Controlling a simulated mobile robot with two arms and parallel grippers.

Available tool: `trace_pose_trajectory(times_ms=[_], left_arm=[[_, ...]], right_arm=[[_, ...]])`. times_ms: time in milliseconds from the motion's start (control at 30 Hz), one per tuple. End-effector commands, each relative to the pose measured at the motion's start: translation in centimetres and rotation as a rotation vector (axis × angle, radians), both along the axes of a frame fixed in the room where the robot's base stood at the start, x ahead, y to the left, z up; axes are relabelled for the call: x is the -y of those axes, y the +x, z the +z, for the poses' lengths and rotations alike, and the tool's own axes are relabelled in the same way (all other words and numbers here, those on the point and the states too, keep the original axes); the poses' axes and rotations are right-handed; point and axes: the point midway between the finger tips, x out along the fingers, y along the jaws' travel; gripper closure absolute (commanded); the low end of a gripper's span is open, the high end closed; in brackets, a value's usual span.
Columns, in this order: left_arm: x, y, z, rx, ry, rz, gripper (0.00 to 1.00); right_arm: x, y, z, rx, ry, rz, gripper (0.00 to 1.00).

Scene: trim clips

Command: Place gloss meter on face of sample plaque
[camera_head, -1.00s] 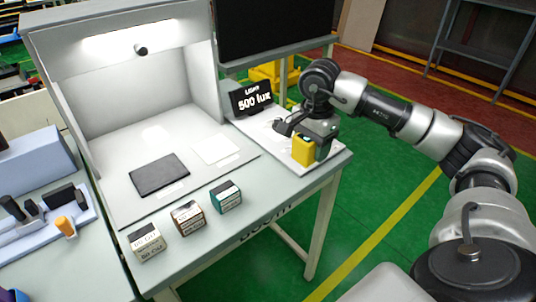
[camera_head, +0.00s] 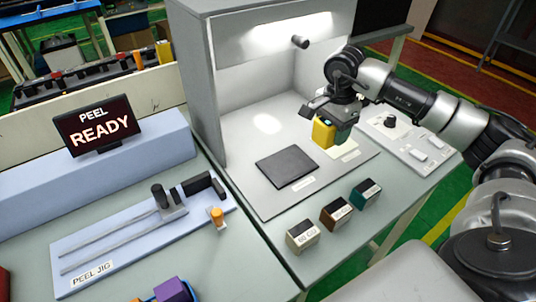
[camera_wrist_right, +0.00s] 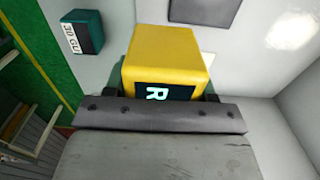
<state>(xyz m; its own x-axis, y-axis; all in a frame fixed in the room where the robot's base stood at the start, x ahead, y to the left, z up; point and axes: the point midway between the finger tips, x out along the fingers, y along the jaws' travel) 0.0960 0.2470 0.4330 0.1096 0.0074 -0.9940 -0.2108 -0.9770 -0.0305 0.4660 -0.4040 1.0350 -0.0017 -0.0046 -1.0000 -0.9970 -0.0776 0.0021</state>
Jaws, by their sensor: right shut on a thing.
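The yellow gloss meter (camera_head: 323,133) hangs in my right gripper (camera_head: 333,117), which is shut on it. The meter is apart from the dark sample plaque (camera_head: 287,167), to its upper right in the head view, over or near a white plate (camera_head: 346,150) that it partly hides. In the right wrist view the meter (camera_wrist_right: 165,45) shows a dark display with an "R", and a corner of the dark plaque (camera_wrist_right: 203,9) shows beyond it. The plaque lies flat in the light booth with its face bare. My left gripper is not in view.
Three small labelled blocks, cream (camera_head: 303,236), brown (camera_head: 337,212) and teal (camera_head: 366,192), stand along the table's front. The booth's left wall (camera_head: 199,90) rises beside the plaque. A peel jig (camera_head: 140,232) lies at left. The booth floor around the plaque is clear.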

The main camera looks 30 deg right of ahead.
Motion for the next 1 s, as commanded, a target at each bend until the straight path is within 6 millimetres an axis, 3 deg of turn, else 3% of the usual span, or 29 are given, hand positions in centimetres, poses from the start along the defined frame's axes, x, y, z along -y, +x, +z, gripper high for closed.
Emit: trace_pose_trajectory(times_ms=[200, 433, 700, 1000], left_arm=[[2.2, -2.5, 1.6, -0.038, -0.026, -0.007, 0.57], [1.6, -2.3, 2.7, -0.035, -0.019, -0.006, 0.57], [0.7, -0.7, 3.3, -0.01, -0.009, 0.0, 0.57], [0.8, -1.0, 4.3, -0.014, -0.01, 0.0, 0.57]], right_arm=[[-4.1, 3.1, -2.6, -0.001, 0.005, 0.005, 0.75], [-7.4, 5.8, -5.4, 0.0, 0.004, 0.002, 0.75], [-8.3, 6.5, -7.0, -0.002, 0.002, 0.0, 0.75], [-8.2, 6.5, -10.3, 0.001, 0.001, 0.001, 0.75]])
